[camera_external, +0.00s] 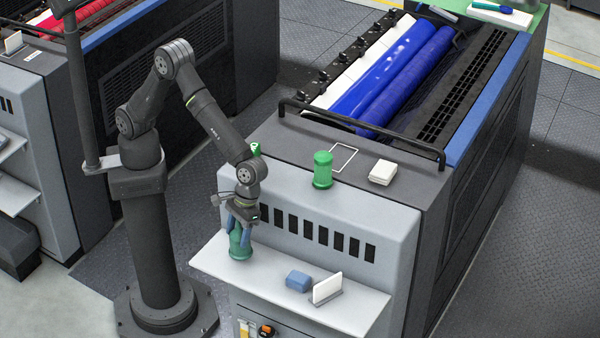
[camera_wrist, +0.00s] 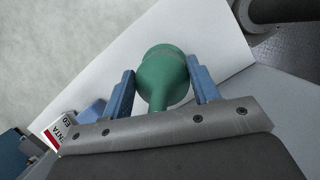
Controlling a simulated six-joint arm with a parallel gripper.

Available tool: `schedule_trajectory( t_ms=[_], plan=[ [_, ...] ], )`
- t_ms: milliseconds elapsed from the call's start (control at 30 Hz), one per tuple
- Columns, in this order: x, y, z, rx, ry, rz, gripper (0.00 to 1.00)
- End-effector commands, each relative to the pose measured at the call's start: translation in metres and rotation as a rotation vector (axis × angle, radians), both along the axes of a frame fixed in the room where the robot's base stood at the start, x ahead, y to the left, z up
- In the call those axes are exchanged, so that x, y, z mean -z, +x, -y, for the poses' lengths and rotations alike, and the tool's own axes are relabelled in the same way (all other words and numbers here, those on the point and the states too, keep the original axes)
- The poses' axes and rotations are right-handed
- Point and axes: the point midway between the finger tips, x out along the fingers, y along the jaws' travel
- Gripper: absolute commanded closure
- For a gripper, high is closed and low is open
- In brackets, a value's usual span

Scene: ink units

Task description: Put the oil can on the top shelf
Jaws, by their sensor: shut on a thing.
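The green oil can (camera_external: 240,246) is upright over the left end of the white lower shelf (camera_external: 350,311). Its base is at or very near the shelf surface; I cannot tell whether they touch. My gripper (camera_external: 240,228) points down and is shut on the can, with a blue finger on each side. In the wrist view the can's rounded green body (camera_wrist: 162,75) sits between the blue fingers, its narrower part toward the palm. The top shelf appears to be the dark flat top (camera_external: 275,135) of the ink unit, above the slotted panel.
A second green container (camera_external: 322,170) and a white block (camera_external: 382,172) stand on the dark top. A black rail (camera_external: 365,137) runs behind them. A blue object (camera_external: 298,281) and a white card in a holder (camera_external: 327,289) are on the lower shelf, right of the can.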

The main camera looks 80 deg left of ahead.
Motion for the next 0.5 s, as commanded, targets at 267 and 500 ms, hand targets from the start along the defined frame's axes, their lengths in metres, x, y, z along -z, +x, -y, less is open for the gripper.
schedule_trajectory(
  t_ms=[267,500],
  plan=[
    [0.035,0.000,0.000,-0.001,0.001,0.000,0.97],
    [0.036,0.000,0.000,0.000,-0.001,0.000,0.97]
  ],
)
